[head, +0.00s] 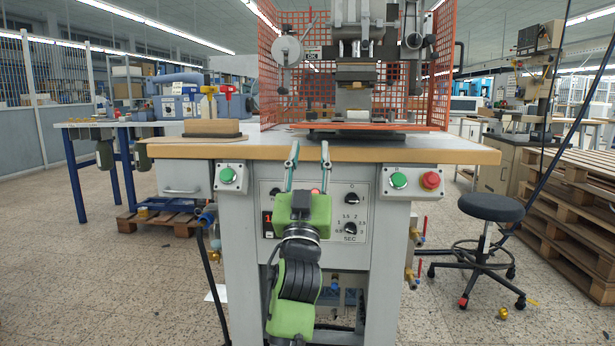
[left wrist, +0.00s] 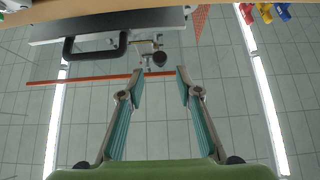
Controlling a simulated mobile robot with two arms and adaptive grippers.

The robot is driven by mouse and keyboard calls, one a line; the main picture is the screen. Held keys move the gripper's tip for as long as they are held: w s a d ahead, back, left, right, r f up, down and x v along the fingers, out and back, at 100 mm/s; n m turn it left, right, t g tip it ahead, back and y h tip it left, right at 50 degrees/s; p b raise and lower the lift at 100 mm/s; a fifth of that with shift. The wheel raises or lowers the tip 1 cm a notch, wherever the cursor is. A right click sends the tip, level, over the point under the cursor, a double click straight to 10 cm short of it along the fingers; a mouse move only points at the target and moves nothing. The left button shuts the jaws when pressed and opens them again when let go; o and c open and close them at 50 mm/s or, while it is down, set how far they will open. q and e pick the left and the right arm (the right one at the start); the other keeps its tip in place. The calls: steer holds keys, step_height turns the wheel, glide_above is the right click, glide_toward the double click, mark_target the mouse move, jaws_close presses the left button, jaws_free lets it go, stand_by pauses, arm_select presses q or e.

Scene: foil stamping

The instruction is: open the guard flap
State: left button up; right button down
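The guard is an orange mesh cage around the stamping press. Its left side panel (head: 283,65) and right side panel (head: 444,60) stand upright in the head view. No mesh covers the front; a low orange bar (head: 365,127) runs across it near table height. I cannot tell whether this bar is the guard flap. A thin orange bar (left wrist: 80,79) also shows in the left wrist view. My left gripper (head: 308,150) points up in front of the table edge, open and empty, below the bar and to its left. It also shows open in the left wrist view (left wrist: 160,73).
The press head (head: 357,75) stands inside the cage. A wooden block (head: 212,127) lies on the table at left. Green buttons (head: 228,175) and a red stop button (head: 431,180) are on the front. A stool (head: 490,208) and stacked pallets (head: 570,190) stand at right.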

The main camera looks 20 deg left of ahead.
arm_select(q)
steer(key=v, duration=0.5)
steer(key=shift+s+f, duration=0.25)
steer(key=shift+f, duration=0.1)
steer(key=shift+c, duration=0.4)
